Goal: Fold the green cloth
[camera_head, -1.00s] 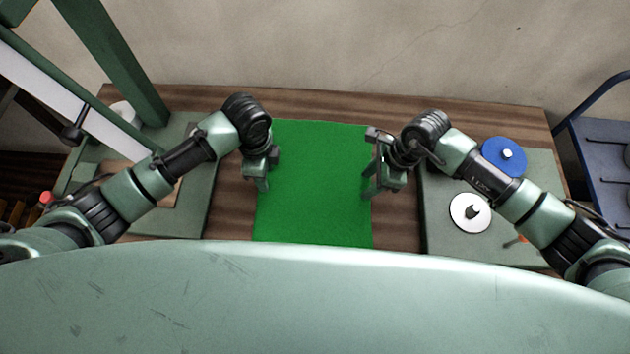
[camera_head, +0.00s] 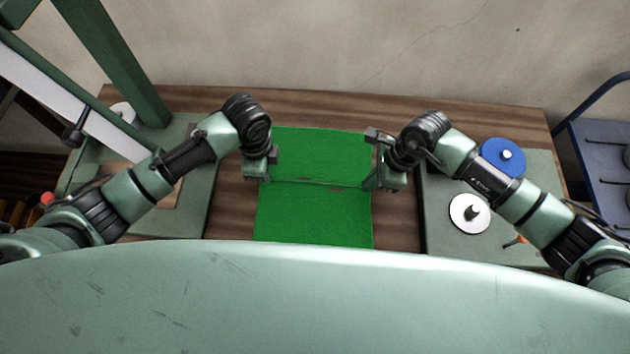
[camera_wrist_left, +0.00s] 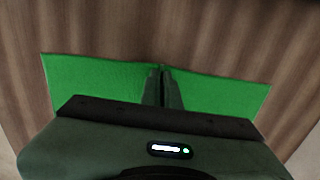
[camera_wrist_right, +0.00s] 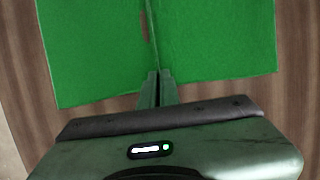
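The green cloth (camera_head: 315,215) lies on the table in front of me. A crease or raised line runs across its middle from one gripper to the other, with small brown patches along it. My left gripper (camera_head: 264,181) is at the cloth's left edge, at the left end of this line. My right gripper (camera_head: 371,186) is at the right edge, at the other end. In the left wrist view the fingers (camera_wrist_left: 162,72) are close together on the cloth.
The wooden table (camera_head: 235,205) is bare beside the cloth. A green-grey board on the right holds a blue disc (camera_head: 503,157) and a white disc (camera_head: 469,213). A board (camera_head: 193,200) and a green frame (camera_head: 115,60) stand on the left.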

